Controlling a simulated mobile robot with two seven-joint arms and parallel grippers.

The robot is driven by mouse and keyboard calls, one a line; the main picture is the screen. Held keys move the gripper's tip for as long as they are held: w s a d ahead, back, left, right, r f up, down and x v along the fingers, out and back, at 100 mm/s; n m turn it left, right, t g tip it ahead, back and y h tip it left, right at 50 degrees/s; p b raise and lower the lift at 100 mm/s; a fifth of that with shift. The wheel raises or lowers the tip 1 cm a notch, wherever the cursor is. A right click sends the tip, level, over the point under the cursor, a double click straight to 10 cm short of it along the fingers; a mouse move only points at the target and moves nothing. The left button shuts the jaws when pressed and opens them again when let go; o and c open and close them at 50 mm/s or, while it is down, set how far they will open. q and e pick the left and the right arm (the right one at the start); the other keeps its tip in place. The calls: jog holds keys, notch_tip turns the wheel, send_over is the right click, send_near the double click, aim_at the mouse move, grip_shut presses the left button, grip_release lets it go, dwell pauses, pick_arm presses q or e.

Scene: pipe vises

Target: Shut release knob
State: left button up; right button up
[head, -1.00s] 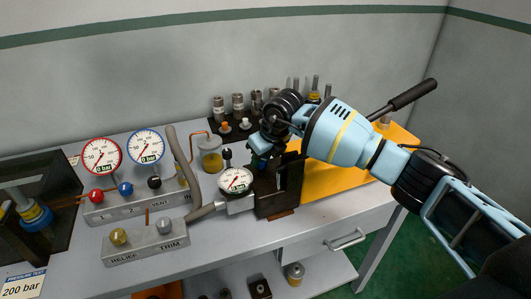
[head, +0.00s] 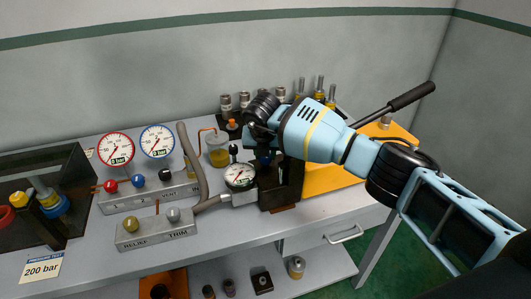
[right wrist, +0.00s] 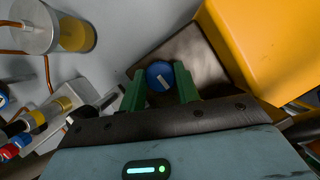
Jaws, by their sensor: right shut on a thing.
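The release knob is a round blue knob with a pale mark on its face, seen in the right wrist view (right wrist: 159,73). It sits on a dark block beside the yellow body (right wrist: 262,40) of the pump. My right gripper (right wrist: 159,86) has its green fingers on either side of the knob, shut on it. In the head view my right gripper (head: 264,150) reaches down over the dark pump block (head: 281,192); the wrist covers most of the fingers, and the knob shows only as a small blue patch. My left gripper is not in view.
A round gauge (head: 240,175) stands just left of the block, with a grey hose (head: 194,160) behind it. The pump's black lever (head: 411,97) sticks up at right. Two larger gauges (head: 116,149) (head: 157,141) and a relief/trim block (head: 156,229) stand at left. Fittings stand behind.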

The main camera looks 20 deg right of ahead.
jog(key=shift+m, duration=0.3)
jog(key=o, duration=1)
jog(key=shift+v, duration=3.95)
